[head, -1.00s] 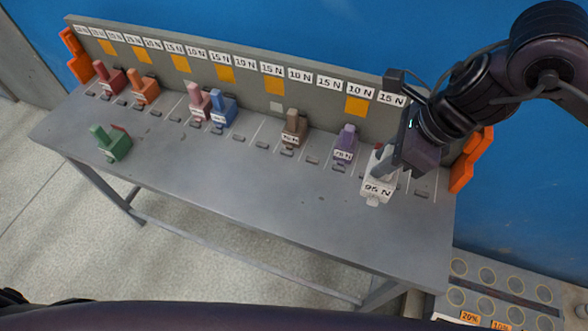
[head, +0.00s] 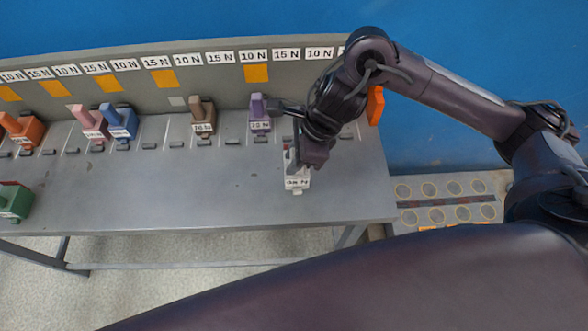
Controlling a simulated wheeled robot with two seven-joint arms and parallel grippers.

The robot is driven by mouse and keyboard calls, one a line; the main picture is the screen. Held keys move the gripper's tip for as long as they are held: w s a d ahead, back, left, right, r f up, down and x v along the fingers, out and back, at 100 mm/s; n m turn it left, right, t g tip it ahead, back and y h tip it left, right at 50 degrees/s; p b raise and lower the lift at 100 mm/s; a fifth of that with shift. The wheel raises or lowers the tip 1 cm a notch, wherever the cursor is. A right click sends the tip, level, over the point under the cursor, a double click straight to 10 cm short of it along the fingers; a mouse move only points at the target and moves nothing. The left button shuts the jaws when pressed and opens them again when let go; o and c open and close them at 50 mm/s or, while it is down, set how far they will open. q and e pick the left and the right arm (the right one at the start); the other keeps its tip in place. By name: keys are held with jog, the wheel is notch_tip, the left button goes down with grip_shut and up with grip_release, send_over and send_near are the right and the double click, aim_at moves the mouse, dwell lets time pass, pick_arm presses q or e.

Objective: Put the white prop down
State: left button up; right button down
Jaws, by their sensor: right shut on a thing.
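The white prop (head: 297,184), with a black-lettered label on its front, is over the right part of the grey table (head: 190,190). My right gripper (head: 295,158) comes down from above and is shut on its upper part, which the gripper partly hides. I cannot tell whether the prop's base touches the table top. My left gripper is not in view.
A purple prop (head: 260,114) and a brown prop (head: 203,117) stand to the left, near the labelled back panel (head: 215,90). Blue (head: 119,122), pink (head: 90,124), orange (head: 24,131) and green (head: 14,201) props are further left. The table's front middle is clear.

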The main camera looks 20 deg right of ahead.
aim_at(301, 180)
notch_tip(301, 180, down, 5)
jog(key=shift+f, duration=0.1)
dwell(0.3)
jog(key=shift+f, duration=0.1)
jog(key=c, duration=1.2)
grip_release()
jog(key=shift+o, duration=0.2)
